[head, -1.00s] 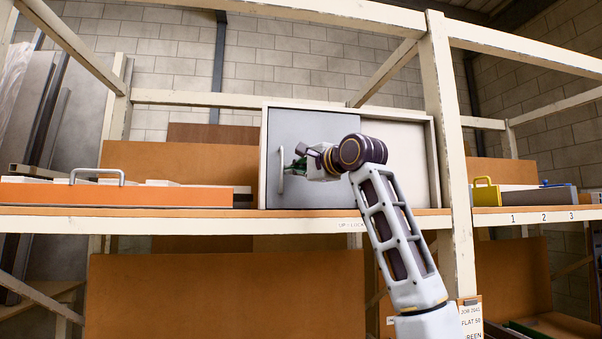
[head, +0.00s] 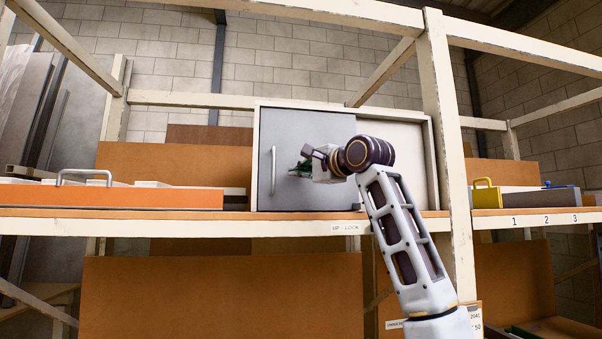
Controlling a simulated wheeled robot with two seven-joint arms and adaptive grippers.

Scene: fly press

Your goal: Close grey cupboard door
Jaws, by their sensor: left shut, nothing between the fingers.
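The cupboard (head: 431,165) is a pale box on the shelf, with a cream panel at its right. Its grey door (head: 318,124) covers the left part and looks flush with the front. I cannot tell whether it is fully closed. An upright bar handle (head: 274,170) is near the door's left edge. My left gripper (head: 300,169) is shut and empty in front of the door, just right of the handle. I cannot tell whether it touches the door. My left wrist and arm hide part of the door's right side. My right gripper is not in view.
The shelf edge (head: 220,227) runs below the cupboard. An orange-fronted drawer (head: 110,196) with a bar handle lies to the left. A cream post (head: 446,150) stands close right of the cupboard. A yellow-handled item (head: 486,195) sits beyond it.

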